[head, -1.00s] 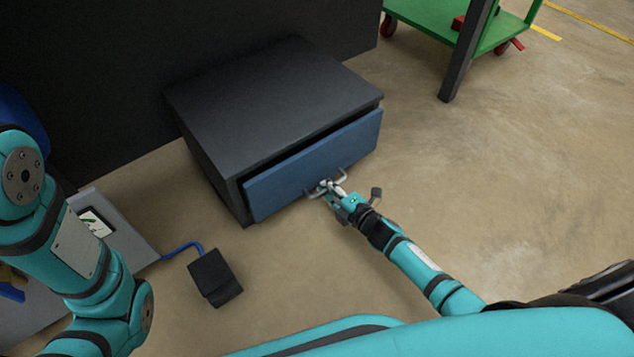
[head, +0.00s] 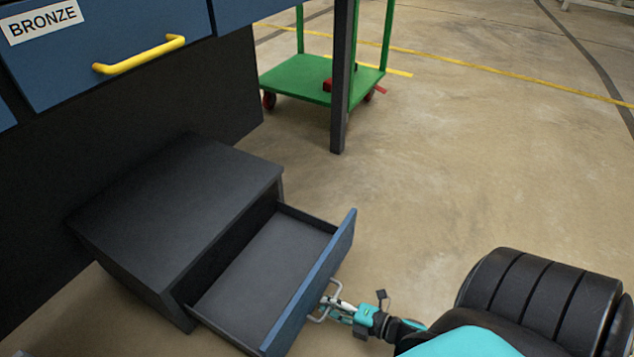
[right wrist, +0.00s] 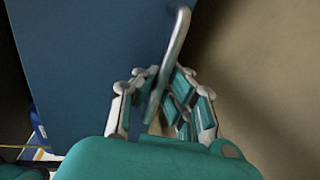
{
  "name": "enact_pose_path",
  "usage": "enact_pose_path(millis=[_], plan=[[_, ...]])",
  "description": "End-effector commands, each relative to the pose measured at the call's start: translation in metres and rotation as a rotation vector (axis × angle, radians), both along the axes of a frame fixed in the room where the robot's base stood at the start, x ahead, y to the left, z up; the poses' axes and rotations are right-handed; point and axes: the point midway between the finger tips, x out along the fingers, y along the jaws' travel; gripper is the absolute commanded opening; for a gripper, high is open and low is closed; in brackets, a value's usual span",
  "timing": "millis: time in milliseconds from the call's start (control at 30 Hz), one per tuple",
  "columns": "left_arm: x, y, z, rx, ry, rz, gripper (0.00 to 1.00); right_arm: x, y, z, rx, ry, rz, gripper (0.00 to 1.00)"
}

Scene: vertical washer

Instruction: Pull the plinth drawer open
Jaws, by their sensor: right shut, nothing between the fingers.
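The plinth drawer (head: 316,277) is pulled well out of the dark low plinth cabinet (head: 180,215). Its blue front faces lower right, and its grey inside looks empty. The right gripper (head: 331,302) is at the grey bar handle (head: 319,318) on the drawer front. In the right wrist view the handle (right wrist: 178,45) runs down between and past the fingers (right wrist: 160,78), against the blue drawer front (right wrist: 85,60). The right fingers are shut at the handle, with no firm hold on it visible.
A blue cabinet drawer labelled BRONZE (head: 110,45) with a yellow handle (head: 140,55) hangs above the plinth. A dark post (head: 342,90) and a green cart (head: 310,82) stand behind. Open concrete floor (head: 450,170) lies to the right.

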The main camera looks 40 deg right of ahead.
Motion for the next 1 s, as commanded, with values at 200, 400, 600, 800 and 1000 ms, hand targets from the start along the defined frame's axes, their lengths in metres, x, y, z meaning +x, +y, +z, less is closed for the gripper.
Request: enact_pose_path(millis=[200,400,600,800,1000], plan=[[0.0029,-0.0005,-0.0024,0.005,0.010,0.004,1.00,-0.0020,-0.0016,0.0010,-0.001,-0.003,0.000,0.00],[0.0018,-0.0002,-0.0022,0.004,0.007,0.004,1.00,-0.0017,-0.0016,0.0010,-0.001,-0.004,-0.001,0.01],[-0.0002,0.0003,-0.0016,0.004,0.002,0.004,1.00,-0.0019,-0.0013,0.0006,0.000,-0.002,-0.001,0.27],[-0.0010,0.0005,-0.0012,0.003,-0.001,0.004,1.00,-0.0021,-0.0012,0.0002,0.000,-0.001,-0.001,0.34],[-0.0032,0.0017,-0.0002,-0.001,-0.009,0.003,1.00,-0.0072,-0.0028,0.0007,0.000,0.000,-0.001,0.34]])
